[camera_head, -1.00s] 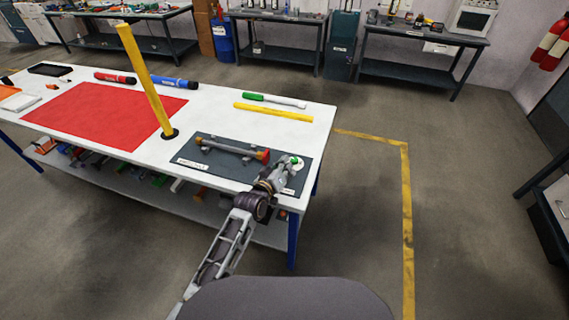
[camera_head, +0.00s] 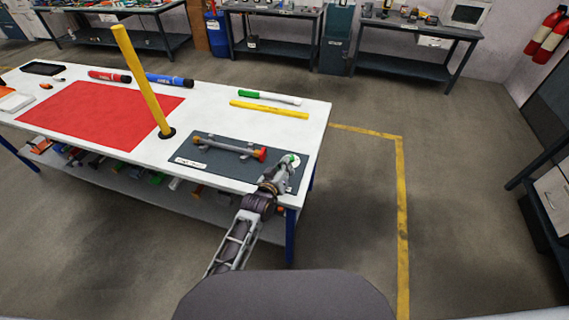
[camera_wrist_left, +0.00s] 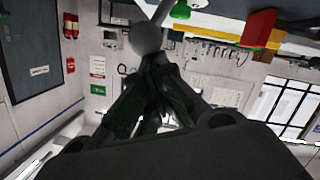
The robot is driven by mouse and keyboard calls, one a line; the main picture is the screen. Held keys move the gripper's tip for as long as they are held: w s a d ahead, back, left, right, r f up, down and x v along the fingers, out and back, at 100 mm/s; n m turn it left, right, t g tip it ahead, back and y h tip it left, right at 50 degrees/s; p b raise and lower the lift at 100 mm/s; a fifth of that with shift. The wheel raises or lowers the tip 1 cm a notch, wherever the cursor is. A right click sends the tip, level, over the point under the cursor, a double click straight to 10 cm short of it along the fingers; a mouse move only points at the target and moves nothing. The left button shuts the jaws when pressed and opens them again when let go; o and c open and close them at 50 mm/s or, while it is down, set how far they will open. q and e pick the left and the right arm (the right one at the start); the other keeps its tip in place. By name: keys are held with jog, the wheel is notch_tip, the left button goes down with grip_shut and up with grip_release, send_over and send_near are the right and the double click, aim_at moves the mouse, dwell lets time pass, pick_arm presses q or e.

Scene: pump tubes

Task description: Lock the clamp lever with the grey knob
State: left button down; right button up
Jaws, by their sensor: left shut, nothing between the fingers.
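The dark grey fixture board (camera_head: 185,153) lies at the near right corner of the white table. A grey tube with a red end (camera_head: 262,155) lies in holders on it. My left gripper (camera_head: 280,169) is over the board's right part, shut and empty. A green part (camera_head: 291,159) shows just beyond it. In the left wrist view, a round grey knob (camera_wrist_left: 146,38) on a thin lever is just past the fingertips (camera_wrist_left: 152,62); I cannot tell whether they touch. The gripper hides the knob in the head view. My right gripper is not in view.
A yellow post (camera_head: 143,80) stands upright on the table between the red mat (camera_head: 90,115) and the board. A yellow bar (camera_head: 268,109) and a green-and-white tube (camera_head: 270,97) lie behind the board.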

pick_arm(q)
jog(key=shift+s+d+f, duration=0.25)
jog(key=shift+s+f, duration=0.05)
jog(key=shift+f, duration=0.3)
jog(key=shift+w+a+r+p, duration=0.1)
jog(key=shift+w+r+p, duration=0.25)
jog(key=shift+r, duration=0.25)
jog(key=s+a+r, duration=0.5)
jog(key=s, duration=0.1)
jog(key=shift+s+p, duration=0.25)
jog(key=shift+p, duration=0.2)
dwell(0.6)
